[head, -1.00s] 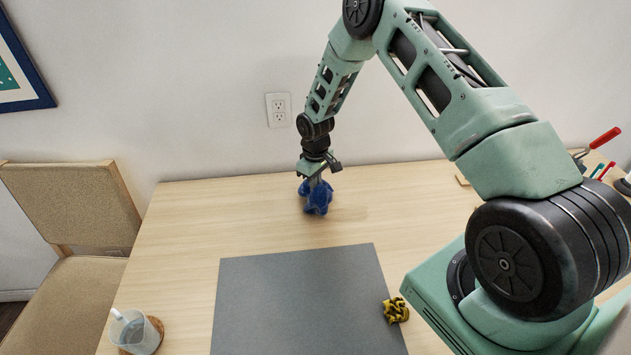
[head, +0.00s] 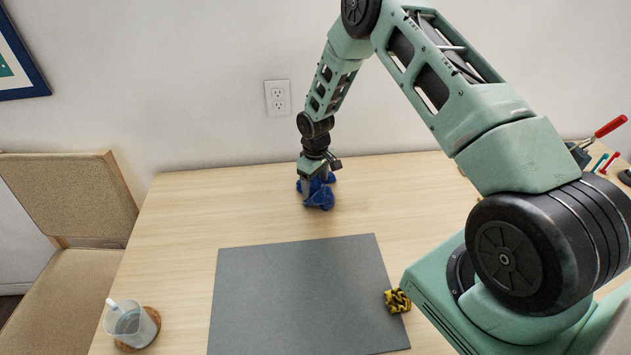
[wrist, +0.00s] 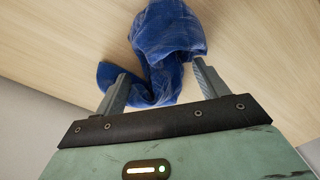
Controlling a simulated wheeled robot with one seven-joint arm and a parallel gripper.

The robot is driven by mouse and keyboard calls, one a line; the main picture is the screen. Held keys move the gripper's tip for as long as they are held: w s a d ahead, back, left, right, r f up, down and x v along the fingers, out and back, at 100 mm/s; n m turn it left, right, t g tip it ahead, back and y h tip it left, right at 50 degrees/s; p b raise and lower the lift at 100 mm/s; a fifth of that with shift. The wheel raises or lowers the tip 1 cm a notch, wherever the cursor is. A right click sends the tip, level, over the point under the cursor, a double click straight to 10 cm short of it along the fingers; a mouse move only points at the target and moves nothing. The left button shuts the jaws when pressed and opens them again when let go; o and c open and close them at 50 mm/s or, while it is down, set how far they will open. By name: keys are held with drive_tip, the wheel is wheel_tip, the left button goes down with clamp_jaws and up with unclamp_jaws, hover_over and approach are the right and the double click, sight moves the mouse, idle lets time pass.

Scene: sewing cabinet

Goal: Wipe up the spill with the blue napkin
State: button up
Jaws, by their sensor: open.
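The blue napkin (head: 319,197) lies crumpled on the table near its back edge in the head view. In the wrist view the napkin (wrist: 168,42) lies between and beyond the fingers. My gripper (head: 317,183) is directly over the napkin. In the wrist view my gripper (wrist: 160,80) has its two fingers spread apart, with part of the napkin between them and not clamped. No spill is clearly visible; my gripper and the napkin hide the wood under them.
A grey mat (head: 295,295) covers the table's middle. A yellow and black crumpled cloth (head: 397,300) lies at its right edge. A clear cup (head: 126,322) of liquid stands on a round coaster at the front left. Red-handled tools (head: 610,126) are at the far right. The wood left of the napkin is clear.

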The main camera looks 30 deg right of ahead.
drive_tip(key=shift+f, duration=0.1)
drive_tip(key=shift+f+b, duration=0.9)
drive_tip(key=shift+f, duration=0.2)
drive_tip(key=shift+c, duration=0.2)
drive_tip(key=shift+r, duration=0.1)
clamp_jaws()
drive_tip(key=shift+r, duration=0.1)
drive_tip(key=shift+r+p, duration=0.15)
drive_tip(key=shift+p, duration=1.5)
drive_tip(key=shift+p, duration=0.7)
